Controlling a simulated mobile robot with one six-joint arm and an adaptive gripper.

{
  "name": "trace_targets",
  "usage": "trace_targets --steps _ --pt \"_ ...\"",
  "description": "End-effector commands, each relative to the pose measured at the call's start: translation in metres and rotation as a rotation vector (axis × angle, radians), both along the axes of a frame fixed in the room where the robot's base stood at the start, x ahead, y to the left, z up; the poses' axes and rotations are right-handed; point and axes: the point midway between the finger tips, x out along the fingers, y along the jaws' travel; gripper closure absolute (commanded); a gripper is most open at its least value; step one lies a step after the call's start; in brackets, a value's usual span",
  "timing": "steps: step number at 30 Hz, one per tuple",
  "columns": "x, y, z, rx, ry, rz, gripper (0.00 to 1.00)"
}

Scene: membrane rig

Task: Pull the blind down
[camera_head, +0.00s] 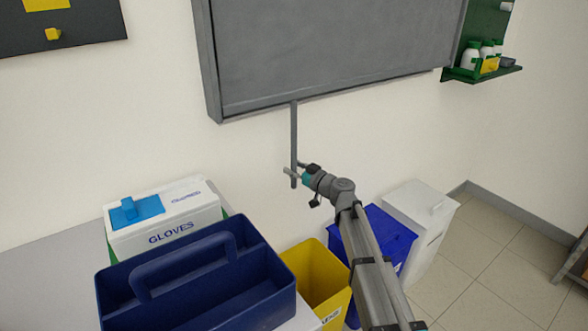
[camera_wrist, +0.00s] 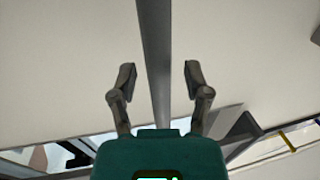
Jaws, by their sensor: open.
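The blind (camera_head: 335,48) is a dark grey panel in a grey frame on the wall, at the top of the head view. A grey pull rod (camera_head: 294,130) hangs straight down from its lower edge. My gripper (camera_head: 297,174) is near the rod's lower end. In the wrist view the rod (camera_wrist: 155,50) runs between the two open fingers of my gripper (camera_wrist: 158,80), with a gap showing on each side. The fingers do not appear to touch it. The teal gripper body hides the rod's lower part in that view.
Below stand a blue tote (camera_head: 195,285), a white glove box (camera_head: 165,220), a yellow bin (camera_head: 318,280), a blue bin (camera_head: 390,235) and a white bin (camera_head: 420,225). A green shelf (camera_head: 482,74) with bottles is at upper right. The wall around the rod is clear.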

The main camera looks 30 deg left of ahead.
Motion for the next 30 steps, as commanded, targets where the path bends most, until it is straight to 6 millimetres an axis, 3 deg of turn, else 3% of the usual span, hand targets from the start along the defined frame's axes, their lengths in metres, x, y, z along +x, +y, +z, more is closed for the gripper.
trace_targets --steps 8,21,30 --pt "-0.006 -0.024 0.0 0.0 0.0 -0.001 0.38" --pt "-0.02 -0.092 0.0 -0.001 0.0 -0.002 0.38" --pt "-0.024 -0.114 0.0 -0.001 0.0 0.0 0.38"
